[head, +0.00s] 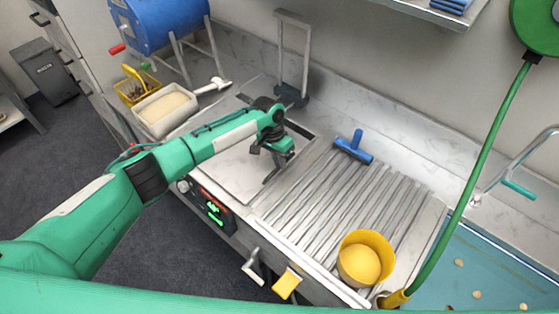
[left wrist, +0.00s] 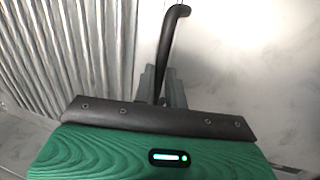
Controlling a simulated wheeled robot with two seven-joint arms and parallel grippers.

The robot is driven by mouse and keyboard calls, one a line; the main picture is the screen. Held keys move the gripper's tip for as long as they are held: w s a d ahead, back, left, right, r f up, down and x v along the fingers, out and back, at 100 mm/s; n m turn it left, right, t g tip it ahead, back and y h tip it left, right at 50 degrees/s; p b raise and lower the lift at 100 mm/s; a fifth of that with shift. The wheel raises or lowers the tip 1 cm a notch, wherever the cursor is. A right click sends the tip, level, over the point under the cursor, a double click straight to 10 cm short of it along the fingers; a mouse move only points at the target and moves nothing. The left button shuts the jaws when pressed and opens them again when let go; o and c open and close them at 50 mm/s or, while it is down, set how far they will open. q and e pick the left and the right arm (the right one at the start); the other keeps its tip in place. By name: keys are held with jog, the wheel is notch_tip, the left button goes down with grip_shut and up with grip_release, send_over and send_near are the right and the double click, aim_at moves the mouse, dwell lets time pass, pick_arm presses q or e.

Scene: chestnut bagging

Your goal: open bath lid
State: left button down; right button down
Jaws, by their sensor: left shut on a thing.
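The bath lid (head: 228,168) is a flat grey metal panel in the counter, left of the ribbed drainer, and it looks closed. Its dark bar handle (head: 271,177) sticks out below my left gripper (head: 280,163). In the left wrist view, the handle (left wrist: 173,42) runs between the grey fingers of the left gripper (left wrist: 160,85) and ends in a bend. The left gripper is shut on the handle near the lid's right side. My left wrist hides part of the lid's far right corner. My right gripper is not in view.
A cream-filled tray (head: 165,108) and a blue drum (head: 160,22) stand at the left. A metal upright frame (head: 293,55) rises behind the lid.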

pick_arm(q)
jog(key=w+a+r+g+h, duration=0.1)
jog(key=w+a+r, duration=0.1)
jog(key=r, duration=0.5)
jog(key=w+a+r+g+h+p, duration=0.1)
jog(key=a+r, duration=0.3)
jog(key=r, duration=0.4)
jog(key=w+a+r+g+h+p, duration=0.1)
jog(key=w+a+r+h, duration=0.1)
jog(key=r, duration=0.6)
jog(key=shift+w+a+r, duration=0.25)
jog(key=shift+w+a, duration=0.45)
jog(key=shift+w, duration=0.2)
